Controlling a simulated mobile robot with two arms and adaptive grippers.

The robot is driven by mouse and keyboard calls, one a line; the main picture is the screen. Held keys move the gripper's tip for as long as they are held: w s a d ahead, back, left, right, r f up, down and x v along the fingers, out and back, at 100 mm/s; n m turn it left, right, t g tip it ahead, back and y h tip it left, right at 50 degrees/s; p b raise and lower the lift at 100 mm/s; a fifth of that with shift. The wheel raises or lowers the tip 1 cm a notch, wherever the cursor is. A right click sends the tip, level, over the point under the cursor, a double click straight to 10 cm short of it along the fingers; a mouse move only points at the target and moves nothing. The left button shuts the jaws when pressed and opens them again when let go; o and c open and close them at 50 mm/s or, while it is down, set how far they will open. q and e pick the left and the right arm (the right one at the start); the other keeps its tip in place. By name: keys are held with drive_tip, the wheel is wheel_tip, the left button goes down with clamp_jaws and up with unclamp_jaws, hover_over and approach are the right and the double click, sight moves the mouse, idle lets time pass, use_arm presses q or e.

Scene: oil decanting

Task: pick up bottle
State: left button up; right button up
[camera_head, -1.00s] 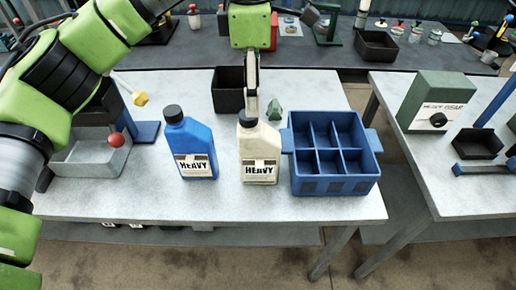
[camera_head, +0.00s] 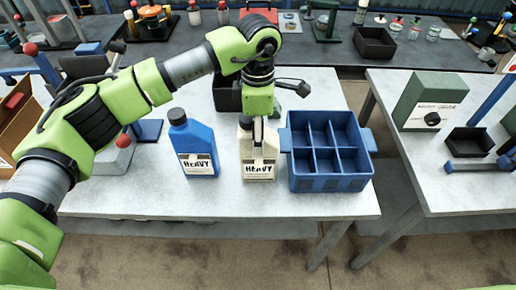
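A white bottle (camera_head: 258,165) with a "HEAVY" label stands upright on the table, left of the blue divided crate (camera_head: 330,182). A blue bottle (camera_head: 194,150) with a black cap and the same label stands upright to its left. My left gripper (camera_head: 258,132) points down over the white bottle's top, its finger overlapping the upper part and hiding the cap. The fingers show edge-on, so I cannot tell whether they are open or shut on it. My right gripper is out of view.
A black bin (camera_head: 226,93) stands behind the bottles, partly hidden by my arm. A green machine (camera_head: 432,101) and a black tray (camera_head: 472,142) are on the right-hand table. The table front (camera_head: 220,203) before the bottles is clear.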

use_arm(q)
drive_tip(key=shift+f, duration=0.3)
drive_tip(key=c, duration=1.6)
drive_tip(key=shift+o, duration=0.2)
